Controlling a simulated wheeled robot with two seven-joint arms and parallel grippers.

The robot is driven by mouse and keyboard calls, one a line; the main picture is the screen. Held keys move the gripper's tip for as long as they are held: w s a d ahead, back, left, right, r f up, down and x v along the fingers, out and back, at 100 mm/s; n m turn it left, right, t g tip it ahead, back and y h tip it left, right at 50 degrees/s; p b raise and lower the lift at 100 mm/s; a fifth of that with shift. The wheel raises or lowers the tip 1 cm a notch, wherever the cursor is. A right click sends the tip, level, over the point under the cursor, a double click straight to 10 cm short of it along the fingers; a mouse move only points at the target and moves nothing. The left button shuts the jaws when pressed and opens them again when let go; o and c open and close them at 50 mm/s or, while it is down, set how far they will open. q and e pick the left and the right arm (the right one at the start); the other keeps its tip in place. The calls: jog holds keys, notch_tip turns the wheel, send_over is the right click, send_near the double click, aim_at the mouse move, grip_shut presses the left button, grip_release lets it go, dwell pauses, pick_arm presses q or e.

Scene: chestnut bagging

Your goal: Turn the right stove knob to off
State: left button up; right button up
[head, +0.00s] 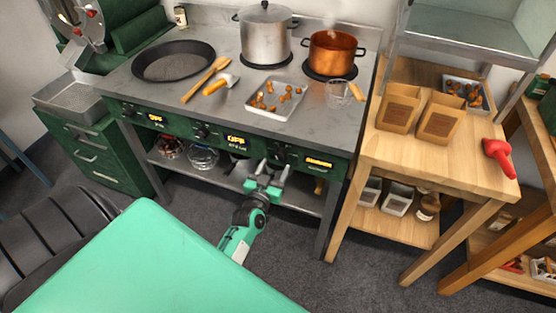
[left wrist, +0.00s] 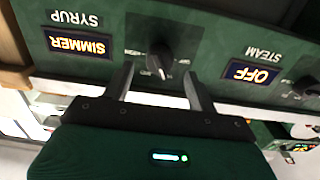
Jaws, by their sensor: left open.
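The right stove knob (head: 280,154) is on the green front panel of the stove (head: 222,135), left of the right display (head: 319,162). In the left wrist view, which is upside down, the dark knob (left wrist: 161,60) has a pale pointer mark. The syrup display (left wrist: 78,43) beside it reads SIMMER. My left gripper (head: 273,169) is open in front of the panel. In the left wrist view its two fingers (left wrist: 161,85) stand apart, in line with either side of the knob; I cannot tell whether they touch it. My right gripper is not in view.
The steam display (left wrist: 252,74) reads OFF. A copper pot (head: 331,54), a steel pot (head: 265,38), a dark pan (head: 174,61) and a chestnut tray (head: 262,110) are on the stovetop. A wooden table (head: 430,160) with paper bags stands right. A shelf lies below the panel.

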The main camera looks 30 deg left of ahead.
aim_at(280, 156)
pick_arm(q)
jog(key=x, duration=0.3)
jog(key=shift+w+a, duration=0.1)
jog(key=shift+w, duration=0.25)
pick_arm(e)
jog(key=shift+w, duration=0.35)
pick_arm(q)
jog(key=shift+c, duration=0.2)
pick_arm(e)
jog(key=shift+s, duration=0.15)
pick_arm(q)
jog(key=c, duration=0.9)
jog(key=shift+c, duration=0.2)
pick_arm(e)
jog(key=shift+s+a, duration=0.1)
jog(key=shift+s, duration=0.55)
